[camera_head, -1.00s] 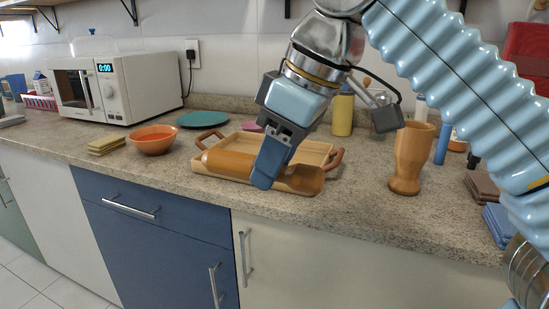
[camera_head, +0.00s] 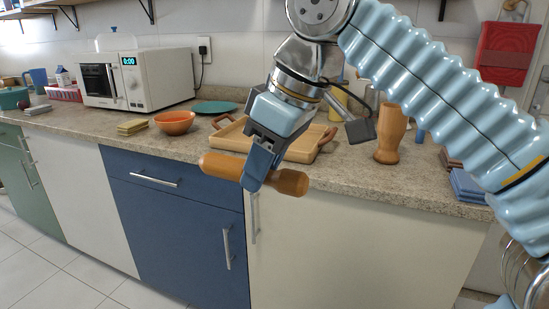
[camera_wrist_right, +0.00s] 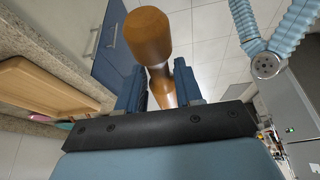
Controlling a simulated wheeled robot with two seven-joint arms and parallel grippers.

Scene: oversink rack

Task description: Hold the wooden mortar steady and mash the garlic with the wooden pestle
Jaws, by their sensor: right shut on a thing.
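The wooden pestle (camera_head: 220,167) is orange-brown, with a thick rounded end at left and a smaller knob at right. My right gripper (camera_head: 256,176) is shut on its narrower middle and holds it roughly level, in front of the counter edge. In the right wrist view the pestle (camera_wrist_right: 148,35) passes between the blue fingers (camera_wrist_right: 160,88), thick head at the top. The wooden mortar (camera_head: 391,133) stands upright on the counter, right of the gripper and apart from it. Its inside is hidden, and I see no garlic. My left gripper is not in view.
A wooden tray (camera_head: 303,151) with handles lies behind the gripper. An orange bowl (camera_head: 175,123), a yellow sponge stack (camera_head: 132,127) and a microwave (camera_head: 140,80) stand to the left. Blue folded cloths (camera_head: 468,186) lie to the right. The counter before the mortar is clear.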

